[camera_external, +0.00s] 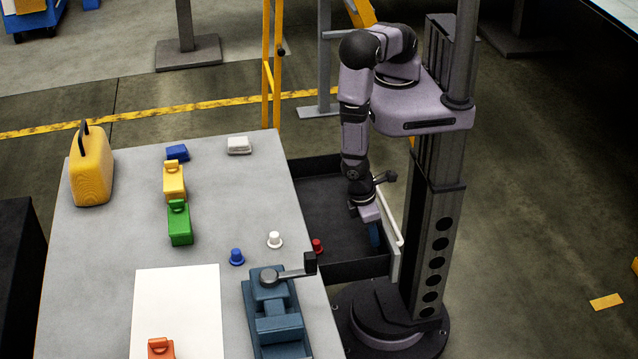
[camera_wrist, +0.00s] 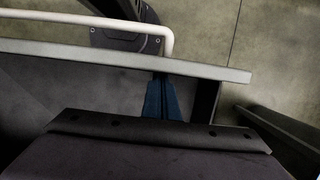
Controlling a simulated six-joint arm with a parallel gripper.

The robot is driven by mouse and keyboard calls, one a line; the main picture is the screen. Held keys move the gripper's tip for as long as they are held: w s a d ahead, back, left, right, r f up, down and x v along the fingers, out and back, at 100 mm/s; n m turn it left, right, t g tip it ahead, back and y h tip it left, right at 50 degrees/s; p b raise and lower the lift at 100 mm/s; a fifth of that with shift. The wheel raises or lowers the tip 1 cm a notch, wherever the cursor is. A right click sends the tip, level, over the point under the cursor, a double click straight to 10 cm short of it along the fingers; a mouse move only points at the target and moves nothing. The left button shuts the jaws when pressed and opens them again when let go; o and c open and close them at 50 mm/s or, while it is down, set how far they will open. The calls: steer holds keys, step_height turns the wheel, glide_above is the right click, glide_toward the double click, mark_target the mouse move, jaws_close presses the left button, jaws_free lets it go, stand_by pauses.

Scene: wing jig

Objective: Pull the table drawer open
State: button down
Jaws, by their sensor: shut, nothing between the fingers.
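The table drawer (camera_external: 320,193) stands pulled out from the right side of the grey table (camera_external: 232,190), and its dark interior shows. Its pale front panel (camera_external: 395,262) carries a whitish bar handle (camera_external: 389,217) on the outer face. My gripper (camera_external: 374,238) points down at the drawer's inner side, close to the front panel. Its blue fingers are shut with nothing between them. In the wrist view, the fingers (camera_wrist: 163,100) are beside the panel's top edge (camera_wrist: 90,58), and the handle (camera_wrist: 95,20) lies beyond it. Whether the fingers touch the panel is unclear.
A blue vise (camera_external: 277,325) stands at the table's near right edge. Small red (camera_external: 317,246), white (camera_external: 274,240) and blue (camera_external: 237,257) pegs are on the tabletop. Yellow (camera_external: 174,182) and green (camera_external: 180,223) blocks and a yellow can (camera_external: 92,170) are farther left.

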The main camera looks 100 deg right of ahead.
mark_target(383, 226)
steer(key=s+b, duration=0.2)
steer(key=b, duration=0.1)
steer(key=shift+s+a+f, duration=0.1)
steer(key=shift+s+f, duration=0.25)
steer(key=shift+s+r+b, duration=0.1)
steer(key=shift+s+b, duration=0.55)
steer(key=shift+b, duration=0.15)
steer(key=shift+s+r, duration=0.15)
steer(key=shift+r, duration=0.05)
steer(key=shift+w+r+p, duration=0.15)
steer(key=shift+w+p, duration=0.5)
steer(key=w+p, duration=0.2)
steer(key=p, duration=0.1)
steer(key=shift+w+r, duration=0.2)
steer(key=shift+w, duration=0.2)
steer(key=p+v, duration=0.3)
steer(key=v, duration=0.6)
steer(key=shift+w+r, duration=0.1)
steer(key=shift+r, duration=0.05)
